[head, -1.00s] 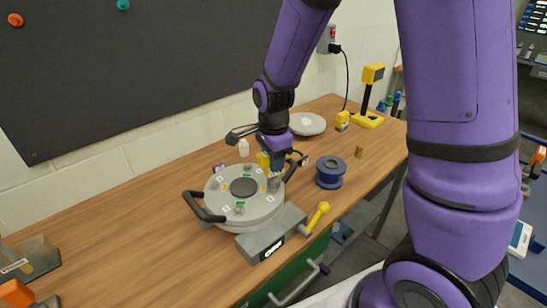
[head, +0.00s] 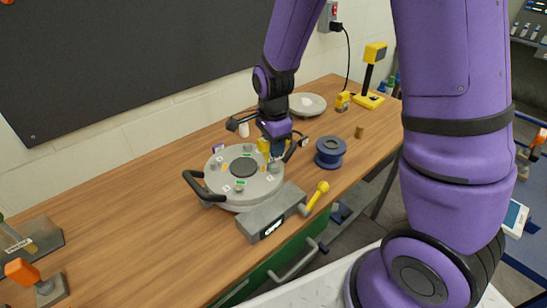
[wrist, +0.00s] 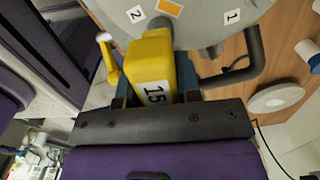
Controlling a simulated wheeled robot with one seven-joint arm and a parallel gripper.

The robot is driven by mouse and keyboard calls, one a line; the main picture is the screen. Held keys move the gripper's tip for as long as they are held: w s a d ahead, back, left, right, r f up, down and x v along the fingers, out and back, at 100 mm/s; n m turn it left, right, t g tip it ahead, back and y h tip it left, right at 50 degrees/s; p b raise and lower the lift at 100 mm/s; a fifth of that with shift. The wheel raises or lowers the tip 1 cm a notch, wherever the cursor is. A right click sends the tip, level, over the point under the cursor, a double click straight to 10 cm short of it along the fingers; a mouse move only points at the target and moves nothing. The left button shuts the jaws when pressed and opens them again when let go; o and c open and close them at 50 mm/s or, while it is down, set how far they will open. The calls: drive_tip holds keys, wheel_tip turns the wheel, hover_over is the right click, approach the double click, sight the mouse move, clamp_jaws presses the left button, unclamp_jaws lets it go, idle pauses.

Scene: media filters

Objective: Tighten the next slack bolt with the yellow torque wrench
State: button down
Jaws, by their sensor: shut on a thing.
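My gripper (head: 275,147) is shut on the yellow torque wrench (wrist: 153,75), whose body is marked 15 in the wrist view. The wrench (head: 264,145) stands over the right rim of the round grey filter lid (head: 218,189). Its lower end meets the lid near a bolt position, but I cannot tell whether it is seated on the bolt. Several small bolts stand around the lid, one at the front (head: 238,188). Green and orange marks and white number labels lie beside the positions. In the wrist view an orange mark (wrist: 170,7) lies between labels 2 and 1.
The lid has black side handles (head: 197,187) and sits by a grey base (head: 262,221) with a yellow lever (head: 318,193). A blue spool (head: 330,153), a brass piece (head: 359,132) and a white disc (head: 307,104) stand to the right.

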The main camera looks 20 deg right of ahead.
drive_tip(key=shift+m, duration=1.2)
drive_tip(key=shift+m, duration=1.2)
drive_tip(key=shift+r, duration=1.6)
drive_tip(key=shift+r, duration=1.9)
